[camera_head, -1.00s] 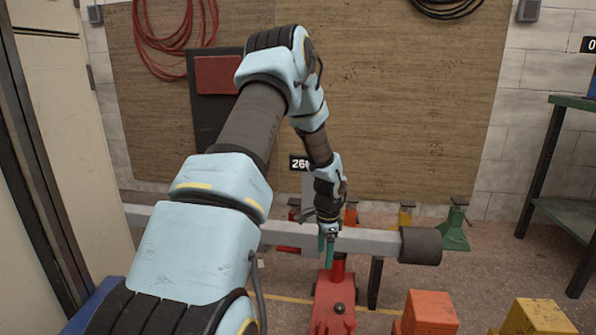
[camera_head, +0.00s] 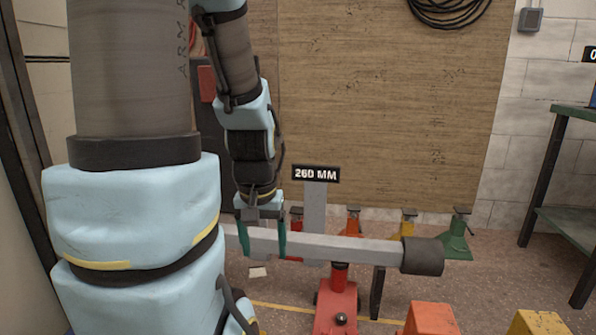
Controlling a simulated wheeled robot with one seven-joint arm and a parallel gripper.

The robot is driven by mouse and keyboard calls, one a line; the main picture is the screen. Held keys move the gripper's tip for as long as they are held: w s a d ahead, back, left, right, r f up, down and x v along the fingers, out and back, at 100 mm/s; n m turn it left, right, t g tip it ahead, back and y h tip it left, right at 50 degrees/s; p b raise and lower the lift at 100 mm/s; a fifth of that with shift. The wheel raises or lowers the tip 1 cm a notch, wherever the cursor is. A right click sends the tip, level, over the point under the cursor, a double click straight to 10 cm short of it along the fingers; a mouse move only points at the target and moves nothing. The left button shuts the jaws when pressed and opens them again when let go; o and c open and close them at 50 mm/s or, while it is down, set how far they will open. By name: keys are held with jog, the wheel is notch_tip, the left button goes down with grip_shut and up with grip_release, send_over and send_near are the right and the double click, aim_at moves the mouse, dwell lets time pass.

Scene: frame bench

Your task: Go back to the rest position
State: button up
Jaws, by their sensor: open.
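My gripper (camera_head: 263,246) hangs at the end of my arm, left of the picture's middle, with its two teal fingers pointing down. The fingers are apart and nothing shows between them as held. In the picture they overlap the long grey beam (camera_head: 345,248); I cannot tell whether they touch it. The beam runs across the middle and ends in a dark cylinder (camera_head: 422,256) on the right. My arm hides the beam's left part.
A red jack (camera_head: 336,306) stands under the beam. Behind are orange, yellow (camera_head: 404,223) and green (camera_head: 457,240) stands and a "260 MM" sign (camera_head: 316,174). An orange block (camera_head: 430,319) and a yellow block (camera_head: 540,324) are in front. A green-topped table (camera_head: 575,108) stands right.

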notch_tip(320, 180, up, 34)
jog(key=p, duration=3.2)
